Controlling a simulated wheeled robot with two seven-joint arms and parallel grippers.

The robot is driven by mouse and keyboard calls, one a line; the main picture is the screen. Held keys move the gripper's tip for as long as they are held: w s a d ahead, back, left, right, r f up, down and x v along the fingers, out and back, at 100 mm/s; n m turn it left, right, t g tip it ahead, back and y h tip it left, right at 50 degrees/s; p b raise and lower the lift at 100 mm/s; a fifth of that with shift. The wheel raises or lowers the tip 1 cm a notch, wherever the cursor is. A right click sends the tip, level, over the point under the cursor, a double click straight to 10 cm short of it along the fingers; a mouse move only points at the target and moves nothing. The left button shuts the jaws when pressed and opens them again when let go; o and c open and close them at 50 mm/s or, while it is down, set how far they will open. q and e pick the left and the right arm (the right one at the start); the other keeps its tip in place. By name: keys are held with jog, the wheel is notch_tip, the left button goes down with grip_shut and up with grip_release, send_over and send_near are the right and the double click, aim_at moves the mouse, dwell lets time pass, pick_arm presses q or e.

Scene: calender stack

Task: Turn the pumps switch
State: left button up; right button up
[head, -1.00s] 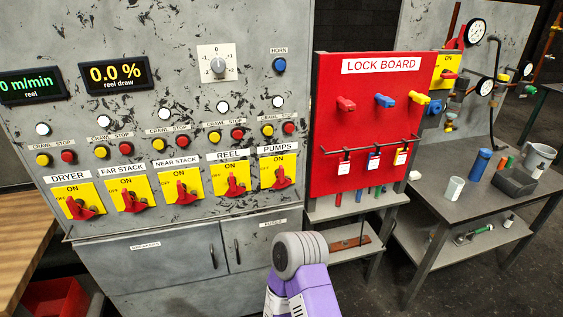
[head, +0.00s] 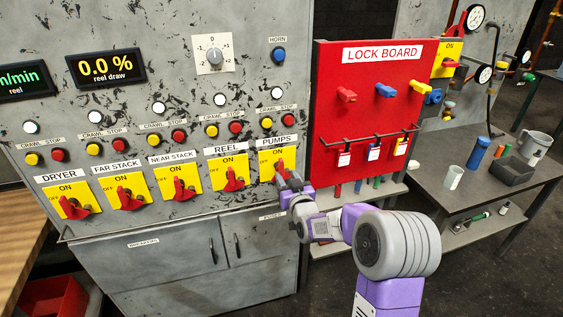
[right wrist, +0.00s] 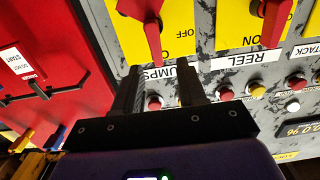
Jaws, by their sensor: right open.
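The pumps switch (head: 281,165) is a red handle on a yellow plate under the PUMPS label, at the right end of the switch row in the head view. Its red handle also shows in the right wrist view (right wrist: 153,38), where the picture is upside down. My right gripper (right wrist: 159,72) is open, its two dark fingers apart, with the handle's end near and roughly between the fingertips. I cannot tell whether they touch. In the head view my right gripper (head: 287,180) covers the lower part of the switch. My left gripper is not in view.
The reel switch (head: 234,178) is close on the left, with more like switches beyond it. Crawl and stop buttons sit above the row. The red lock board (head: 330,110) stands just right of the panel. A grey table (head: 440,190) with cups is further right.

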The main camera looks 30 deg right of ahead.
aim_at(282, 164)
jog(key=shift+d+r+x, duration=0.1)
jog(key=shift+r+x, duration=0.05)
jog(key=shift+x, duration=1.1)
jog(key=shift+d+r+x, duration=0.1)
jog(key=shift+r+x, duration=0.1)
jog(key=shift+x, duration=1.1)
jog(key=shift+d+r+x, duration=0.1)
jog(key=shift+r+x, duration=0.05)
jog(key=shift+x, duration=1.1)
grip_shut()
